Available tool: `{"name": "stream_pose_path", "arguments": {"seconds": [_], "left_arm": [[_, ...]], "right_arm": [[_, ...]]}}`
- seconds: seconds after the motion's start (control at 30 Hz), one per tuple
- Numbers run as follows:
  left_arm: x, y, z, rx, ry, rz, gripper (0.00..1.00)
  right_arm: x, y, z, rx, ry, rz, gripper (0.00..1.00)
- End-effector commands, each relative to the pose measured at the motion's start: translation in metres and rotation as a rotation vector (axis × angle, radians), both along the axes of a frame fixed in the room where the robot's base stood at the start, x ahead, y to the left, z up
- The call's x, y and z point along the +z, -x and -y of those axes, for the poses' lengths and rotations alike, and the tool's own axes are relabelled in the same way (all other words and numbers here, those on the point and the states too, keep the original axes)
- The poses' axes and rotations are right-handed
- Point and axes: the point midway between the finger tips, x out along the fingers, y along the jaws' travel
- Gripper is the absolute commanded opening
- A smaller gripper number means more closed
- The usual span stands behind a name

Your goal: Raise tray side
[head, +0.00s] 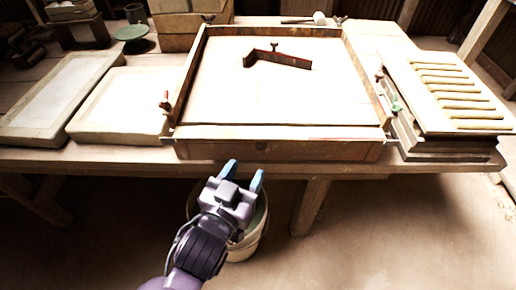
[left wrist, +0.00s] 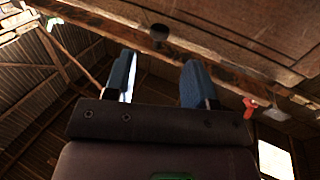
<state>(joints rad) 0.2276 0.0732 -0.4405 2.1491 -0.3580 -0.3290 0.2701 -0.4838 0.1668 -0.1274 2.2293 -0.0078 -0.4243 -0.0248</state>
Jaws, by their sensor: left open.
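A wooden tray (head: 345,150) with low side walls and a pale flat floor lies on the table. Its front wall has a small dark round spot near the middle. A brown angled bar (head: 280,60) with a small knob lies on the tray floor. My left gripper (head: 245,173) is open and empty in front of the table, just below the tray's front wall and apart from it. In the left wrist view its two blue fingers (left wrist: 158,78) stand apart, and a dark round knob (left wrist: 159,34) shows on the wood beyond them. My right gripper is not in view.
Two shallow pale trays (head: 118,102) lie left of the tray. A board with yellow strips (head: 455,90) sits on a stack at the right. A mallet (head: 318,18) lies at the back. A bucket (head: 248,240) stands below my left gripper, partly hidden by it.

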Motion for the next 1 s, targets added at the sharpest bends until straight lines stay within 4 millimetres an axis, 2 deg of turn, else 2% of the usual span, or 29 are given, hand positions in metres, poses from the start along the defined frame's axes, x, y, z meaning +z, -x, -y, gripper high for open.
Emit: {"name": "stream_pose_path", "arguments": {"seconds": [0.3, 0.5, 0.97, 1.0], "left_arm": [[-0.002, -0.039, 0.016, 0.000, 0.001, -0.004, 0.51], [-0.002, -0.055, 0.023, 0.000, 0.000, -0.003, 0.51], [-0.001, -0.062, 0.026, 0.000, 0.000, -0.002, 0.51], [-0.001, -0.062, 0.026, 0.000, 0.000, -0.002, 0.46]], "right_arm": [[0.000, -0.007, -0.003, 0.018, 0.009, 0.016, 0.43], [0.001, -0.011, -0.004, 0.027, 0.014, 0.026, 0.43], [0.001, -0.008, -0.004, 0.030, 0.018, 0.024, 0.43], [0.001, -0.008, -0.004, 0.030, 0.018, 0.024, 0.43]]}}
